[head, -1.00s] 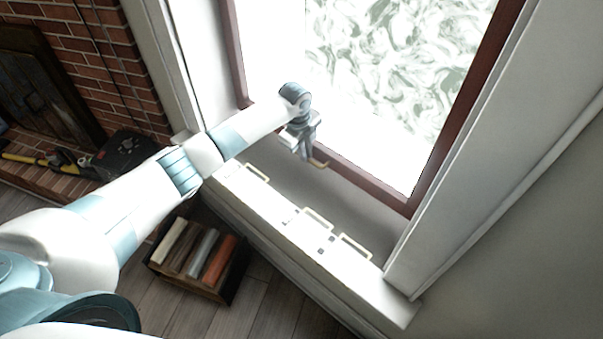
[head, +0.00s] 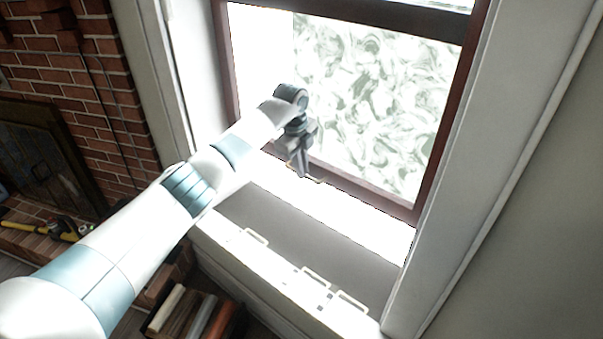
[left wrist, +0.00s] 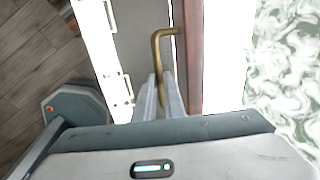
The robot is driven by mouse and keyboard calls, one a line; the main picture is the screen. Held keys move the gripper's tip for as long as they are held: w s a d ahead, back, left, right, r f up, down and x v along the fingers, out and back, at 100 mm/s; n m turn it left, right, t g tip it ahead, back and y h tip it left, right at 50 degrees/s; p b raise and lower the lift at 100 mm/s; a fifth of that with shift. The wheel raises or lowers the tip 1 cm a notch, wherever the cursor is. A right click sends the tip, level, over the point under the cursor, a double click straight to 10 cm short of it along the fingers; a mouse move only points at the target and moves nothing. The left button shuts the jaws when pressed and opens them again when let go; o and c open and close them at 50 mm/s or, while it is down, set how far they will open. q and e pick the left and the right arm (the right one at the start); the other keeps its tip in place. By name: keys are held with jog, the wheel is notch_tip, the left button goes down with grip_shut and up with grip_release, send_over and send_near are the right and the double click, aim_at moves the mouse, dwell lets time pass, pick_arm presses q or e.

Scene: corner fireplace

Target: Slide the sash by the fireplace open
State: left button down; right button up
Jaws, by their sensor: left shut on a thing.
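The sash has a dark red-brown frame around a marbled pane; its bottom rail (head: 365,194) stands above the sill, with a bright gap below it. A brass hooked handle (left wrist: 157,48) sits at the bottom rail and shows clearly in the left wrist view. My left gripper (head: 303,170) is at this handle, with its fingers shut on it. The fingers (left wrist: 161,92) close around the handle's shank in the left wrist view. They hide part of the handle. My right gripper is in neither view.
The grey and white sill (head: 300,250) carries several pale bar-shaped pieces along its front edge. A crate with books (head: 190,315) stands on the floor below. The brick fireplace (head: 80,70) is at the left, with a yellow tool (head: 66,233) on its hearth. White trim (head: 490,120) borders the window's right side.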

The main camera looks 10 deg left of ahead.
pick_arm(q)
jog(key=shift+r, duration=0.2)
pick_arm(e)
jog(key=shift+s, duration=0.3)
pick_arm(q)
jog(key=c, duration=1.9)
grip_release()
jog(key=shift+o, duration=0.3)
jog(key=shift+f, duration=0.1)
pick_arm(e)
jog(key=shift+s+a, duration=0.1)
pick_arm(q)
notch_tip(320, 180, up, 17)
jog(key=s+a+b, duration=0.1)
jog(key=s+b, duration=0.2)
jog(key=b, duration=0.2)
jog(key=shift+a+b, duration=0.2)
jog(key=shift+b, duration=0.15)
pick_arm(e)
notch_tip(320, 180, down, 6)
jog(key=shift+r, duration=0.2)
